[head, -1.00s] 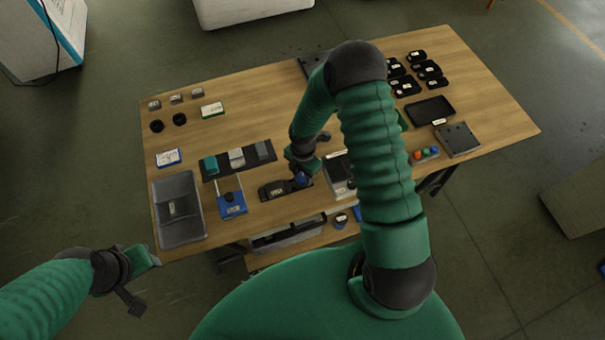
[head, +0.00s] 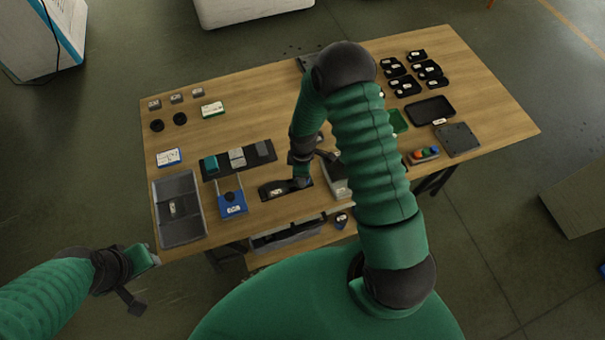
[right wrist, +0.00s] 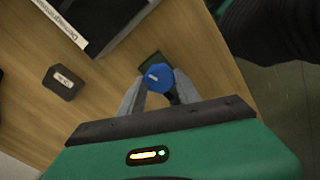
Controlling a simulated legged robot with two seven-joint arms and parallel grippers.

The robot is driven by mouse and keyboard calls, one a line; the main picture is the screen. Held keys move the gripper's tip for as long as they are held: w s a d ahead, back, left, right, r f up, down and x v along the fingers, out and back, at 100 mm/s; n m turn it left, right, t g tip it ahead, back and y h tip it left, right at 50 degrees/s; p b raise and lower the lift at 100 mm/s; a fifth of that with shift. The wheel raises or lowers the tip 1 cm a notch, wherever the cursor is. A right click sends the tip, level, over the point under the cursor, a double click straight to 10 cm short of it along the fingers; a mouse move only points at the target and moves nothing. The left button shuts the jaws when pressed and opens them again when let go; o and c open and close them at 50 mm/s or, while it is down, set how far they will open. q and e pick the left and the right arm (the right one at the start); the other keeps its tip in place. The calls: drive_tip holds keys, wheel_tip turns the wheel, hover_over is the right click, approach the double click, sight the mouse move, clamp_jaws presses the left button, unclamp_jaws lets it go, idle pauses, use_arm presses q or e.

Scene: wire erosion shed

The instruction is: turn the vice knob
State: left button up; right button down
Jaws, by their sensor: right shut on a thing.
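The vice knob (right wrist: 160,78) is blue and round with a short white mark on its top, in the right wrist view. The fingers of my right gripper (right wrist: 158,92) are on both sides of it and shut on it. A dark part of the vice (right wrist: 149,60) shows just behind the knob. In the head view the black vice (head: 273,191) lies near the table's front edge, and my right gripper (head: 300,182) covers the knob. My left gripper (head: 140,275) hangs off the table's front left corner, its jaws unclear.
A blue fixture (head: 232,205) and a grey tray (head: 182,232) stand left of the vice. A grey-and-black box (head: 334,179) is close on its right. A black mat with blocks (head: 208,173) lies behind. Table between the mat and the back edge is mostly bare.

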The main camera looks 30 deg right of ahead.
drive_tip(key=m, duration=0.4)
drive_tip(key=shift+w+d+m, duration=0.1)
drive_tip(key=shift+m, duration=0.2)
drive_tip(key=m, duration=0.3)
drive_tip(key=shift+m, duration=0.3)
drive_tip(key=m, duration=0.3)
drive_tip(key=shift+m, duration=2.2)
drive_tip(key=c, duration=0.9)
unclamp_jaws()
drive_tip(key=shift+o, duration=0.2)
